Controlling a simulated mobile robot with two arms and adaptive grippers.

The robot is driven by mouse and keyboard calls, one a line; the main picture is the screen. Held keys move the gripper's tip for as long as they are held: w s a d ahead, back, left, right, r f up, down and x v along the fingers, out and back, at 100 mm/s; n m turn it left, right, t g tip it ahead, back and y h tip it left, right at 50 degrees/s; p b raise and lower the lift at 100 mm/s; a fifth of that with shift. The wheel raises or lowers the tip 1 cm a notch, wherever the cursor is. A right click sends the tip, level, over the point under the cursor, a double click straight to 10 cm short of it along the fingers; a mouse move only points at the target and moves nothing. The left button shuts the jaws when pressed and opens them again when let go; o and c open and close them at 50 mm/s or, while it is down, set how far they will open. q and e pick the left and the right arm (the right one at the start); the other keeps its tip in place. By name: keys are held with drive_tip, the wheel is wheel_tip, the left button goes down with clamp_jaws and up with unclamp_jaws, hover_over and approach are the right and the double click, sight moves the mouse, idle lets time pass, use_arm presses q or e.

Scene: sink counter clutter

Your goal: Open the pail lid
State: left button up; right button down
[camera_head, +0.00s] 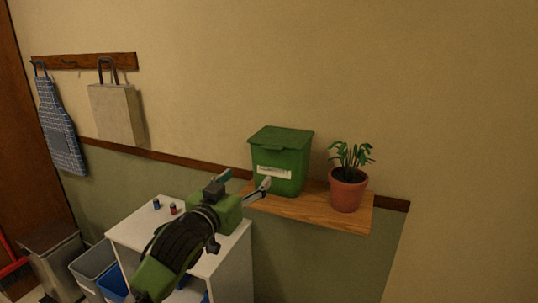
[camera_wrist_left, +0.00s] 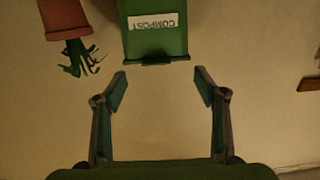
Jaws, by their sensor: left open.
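The pail is a green compost bin (camera_head: 280,165) with a white label, standing on a wooden wall shelf. Its green lid (camera_head: 281,138) lies flat on top and looks closed. In the left wrist view the pail (camera_wrist_left: 156,42) appears upside down, with its label reading COMPOST and the lid's front lip (camera_wrist_left: 156,62) toward my fingers. My left gripper (camera_head: 247,184) is open and empty, in front of the pail at its lower left in the head view. In the wrist view its fingertips (camera_wrist_left: 160,83) are spread to either side of the lip, apart from it. My right gripper is not visible.
A potted plant (camera_head: 347,188) stands close to the right of the pail on the wooden shelf (camera_head: 312,212). Below left is a white cabinet (camera_head: 128,230) with two small items on top. A bag (camera_head: 117,114) and apron hang on the wall.

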use_arm(q)
wheel_tip(320, 180, up, 2)
drive_tip(key=s, duration=0.1)
drive_tip(key=p, duration=0.3)
approach(270, 149)
drive_tip(key=x, duration=0.6)
drive_tip(key=shift+w, duration=0.4)
drive_tip(key=shift+w+d, duration=0.25)
drive_tip(key=shift+w, duration=0.5)
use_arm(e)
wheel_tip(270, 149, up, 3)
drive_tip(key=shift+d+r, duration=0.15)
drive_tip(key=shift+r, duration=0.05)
use_arm(q)
drive_tip(key=shift+c, duration=0.3)
